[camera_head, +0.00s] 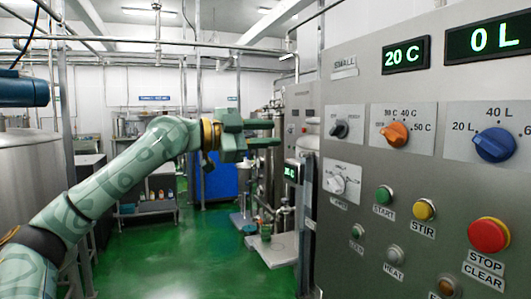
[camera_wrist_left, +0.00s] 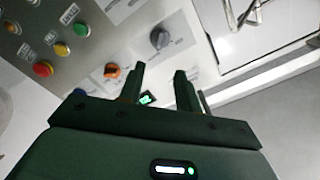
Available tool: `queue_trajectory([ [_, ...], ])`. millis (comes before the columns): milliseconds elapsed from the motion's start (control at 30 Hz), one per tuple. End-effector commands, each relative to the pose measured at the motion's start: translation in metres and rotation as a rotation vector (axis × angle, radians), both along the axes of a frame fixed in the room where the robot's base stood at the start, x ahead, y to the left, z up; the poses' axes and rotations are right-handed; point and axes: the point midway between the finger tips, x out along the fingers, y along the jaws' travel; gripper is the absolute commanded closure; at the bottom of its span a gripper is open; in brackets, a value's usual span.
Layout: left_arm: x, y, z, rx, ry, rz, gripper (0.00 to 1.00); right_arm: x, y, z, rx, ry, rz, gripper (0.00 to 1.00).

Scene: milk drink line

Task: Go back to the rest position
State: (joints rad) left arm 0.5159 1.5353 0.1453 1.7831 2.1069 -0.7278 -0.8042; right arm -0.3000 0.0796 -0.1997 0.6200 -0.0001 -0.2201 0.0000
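My left arm reaches in from the left in the head view, and my left gripper (camera_head: 275,133) is held in the air left of the grey control panel (camera_head: 362,85). Its two fingers are apart with nothing between them. They also show apart and empty in the left wrist view (camera_wrist_left: 159,76), with the panel's black knob (camera_wrist_left: 160,40) and orange knob (camera_wrist_left: 112,71) beyond them. The fingers look clear of the knobs in the head view. My right gripper is in neither view.
The panel fills the right side, with a black knob (camera_head: 340,130), orange knob (camera_head: 396,134), blue knob (camera_head: 494,145), red stop button (camera_head: 489,235) and displays reading 20 C and 0 L. A steel tank (camera_head: 30,175) stands left. Green floor (camera_head: 185,265) is open between.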

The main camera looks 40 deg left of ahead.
Motion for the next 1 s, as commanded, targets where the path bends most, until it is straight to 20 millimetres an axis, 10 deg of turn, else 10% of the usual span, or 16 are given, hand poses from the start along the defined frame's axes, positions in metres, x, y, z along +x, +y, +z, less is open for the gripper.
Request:
queue_trajectory([
  [800, -0.003, 0.003, 0.005, -0.063, 0.007, 0.012, 0.66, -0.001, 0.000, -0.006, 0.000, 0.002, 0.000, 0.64],
  [1000, 0.030, 0.120, -0.016, -0.187, -0.046, 0.350, 0.66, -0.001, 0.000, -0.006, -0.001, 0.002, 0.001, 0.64],
])
